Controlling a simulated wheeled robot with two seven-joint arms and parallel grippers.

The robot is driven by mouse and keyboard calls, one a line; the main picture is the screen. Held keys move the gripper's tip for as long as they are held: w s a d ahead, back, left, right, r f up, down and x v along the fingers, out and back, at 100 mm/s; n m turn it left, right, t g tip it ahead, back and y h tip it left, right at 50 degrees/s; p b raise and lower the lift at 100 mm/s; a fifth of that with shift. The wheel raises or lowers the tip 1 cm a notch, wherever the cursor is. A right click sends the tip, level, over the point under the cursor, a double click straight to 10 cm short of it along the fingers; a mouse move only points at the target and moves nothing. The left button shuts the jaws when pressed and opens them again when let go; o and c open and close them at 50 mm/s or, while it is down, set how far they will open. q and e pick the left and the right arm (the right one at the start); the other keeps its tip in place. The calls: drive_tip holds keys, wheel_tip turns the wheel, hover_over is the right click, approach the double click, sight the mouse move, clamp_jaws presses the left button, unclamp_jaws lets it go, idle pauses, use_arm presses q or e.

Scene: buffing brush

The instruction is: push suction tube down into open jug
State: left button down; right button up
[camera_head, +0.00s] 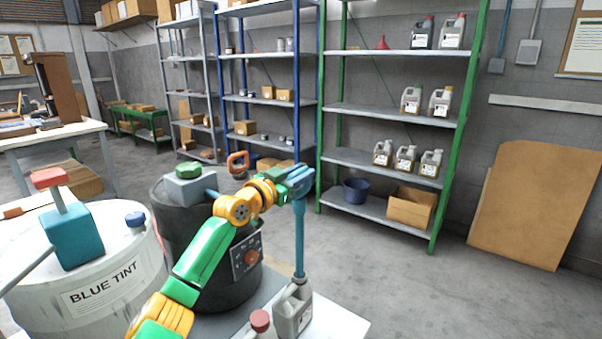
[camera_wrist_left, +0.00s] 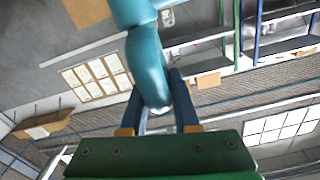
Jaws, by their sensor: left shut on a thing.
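The suction tube (camera_head: 299,235) is a blue-teal pipe that hangs upright above the grey jug (camera_head: 293,311) at the bottom centre. Its lower end meets the jug's mouth; I cannot tell how far inside it reaches. My left gripper (camera_head: 294,178) is shut on the tube near its upper end, well above the jug. In the left wrist view the thick teal tube (camera_wrist_left: 147,65) lies between the two dark blue fingers (camera_wrist_left: 160,105). My right gripper is not in view.
A black drum (camera_head: 205,280) with a grey pump (camera_head: 188,184) stands behind my left arm. A white drum labelled BLUE TINT (camera_head: 100,305) is at left. A red cap (camera_head: 260,320) shows beside the jug.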

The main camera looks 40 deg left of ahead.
use_arm(q)
drive_tip(key=shift+f, duration=0.3)
drive_tip(key=c, duration=0.7)
unclamp_jaws()
drive_tip(key=shift+w+a, duration=0.1)
drive_tip(key=shift+s+d+b, duration=0.2)
drive_tip(key=shift+s+b, duration=0.8)
drive_tip(key=shift+s, duration=0.8)
drive_tip(key=shift+s+d+b, duration=0.2)
drive_tip(key=shift+s+b, duration=0.75)
drive_tip(key=shift+s, duration=0.8)
